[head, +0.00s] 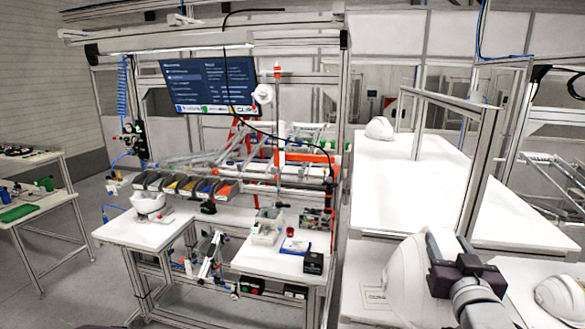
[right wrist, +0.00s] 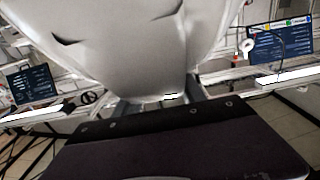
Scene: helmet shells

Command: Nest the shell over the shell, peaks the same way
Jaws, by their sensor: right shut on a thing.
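A white helmet shell (head: 406,278) is held by my right gripper (head: 437,258) at the lower right of the head view. The shell stands tilted up on its side, and the fingers are shut on its right edge. In the right wrist view the shell (right wrist: 125,50) fills the upper middle, just beyond the gripper (right wrist: 155,105). A second white shell (head: 562,299) rests on the white surface at the right edge, partly cut off. Another white shell (head: 379,128) sits dome up on the far white table. The held shell's peak direction is unclear. My left gripper is out of view.
The long white table (head: 430,185) is mostly bare, with a metal frame post (head: 478,175) rising beside it. A workbench (head: 150,232) at left holds a white bowl-like shell (head: 148,203), parts bins (head: 185,187) and small boxes. A screen (head: 210,85) hangs above.

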